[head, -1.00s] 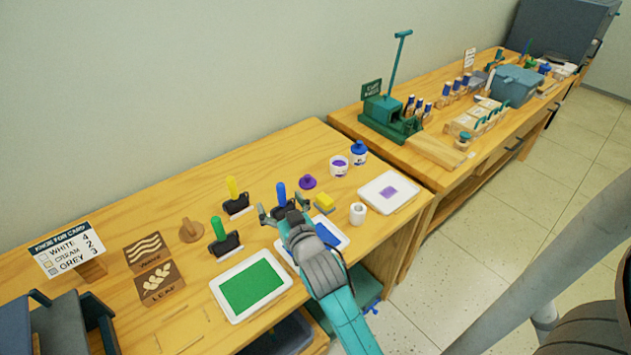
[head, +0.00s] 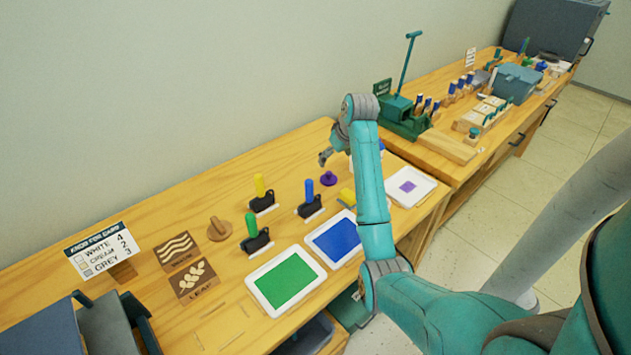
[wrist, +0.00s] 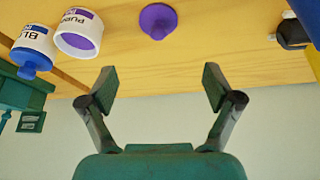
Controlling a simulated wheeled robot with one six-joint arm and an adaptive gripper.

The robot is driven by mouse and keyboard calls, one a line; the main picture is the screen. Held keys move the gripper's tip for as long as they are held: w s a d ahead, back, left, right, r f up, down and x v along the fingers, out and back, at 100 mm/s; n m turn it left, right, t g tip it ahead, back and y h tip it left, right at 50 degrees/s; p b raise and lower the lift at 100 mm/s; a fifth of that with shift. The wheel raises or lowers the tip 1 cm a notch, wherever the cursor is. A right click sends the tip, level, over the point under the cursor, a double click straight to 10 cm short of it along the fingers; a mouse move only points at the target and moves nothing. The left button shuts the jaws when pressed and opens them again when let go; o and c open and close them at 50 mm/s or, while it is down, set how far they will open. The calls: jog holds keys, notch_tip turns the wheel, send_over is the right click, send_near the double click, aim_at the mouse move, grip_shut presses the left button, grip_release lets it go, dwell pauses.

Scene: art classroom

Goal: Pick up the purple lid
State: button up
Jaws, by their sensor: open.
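The purple lid (head: 328,178) lies on the wooden table, right of the blue-handled roller. In the wrist view the purple lid (wrist: 158,21) is a round disc with a knob, at the top centre, beyond the fingertips. My gripper (head: 325,157) is above the table just behind the lid, partly hidden by my arm. In the wrist view my gripper (wrist: 160,88) is open with nothing between its fingers. The open jar marked as purple (wrist: 80,36) sits left of the lid, with purple inside.
A blue-capped jar (wrist: 33,50) stands beside the purple jar. Trays of green (head: 285,281), blue (head: 338,239) and purple paint (head: 411,186) lie toward the front. A green press (head: 397,112) stands on the far table.

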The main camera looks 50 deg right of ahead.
send_over(329, 173)
jog(key=s+a, duration=0.1)
jog(key=s, duration=0.1)
notch_tip(329, 173, down, 4)
jog(key=shift+w+f, duration=0.1)
jog(key=shift+s+x, duration=0.1)
jog(key=shift+x, duration=1.45)
jog(key=shift+s+x, duration=0.15)
jog(key=shift+x, duration=1.35)
jog(key=c, duration=0.9)
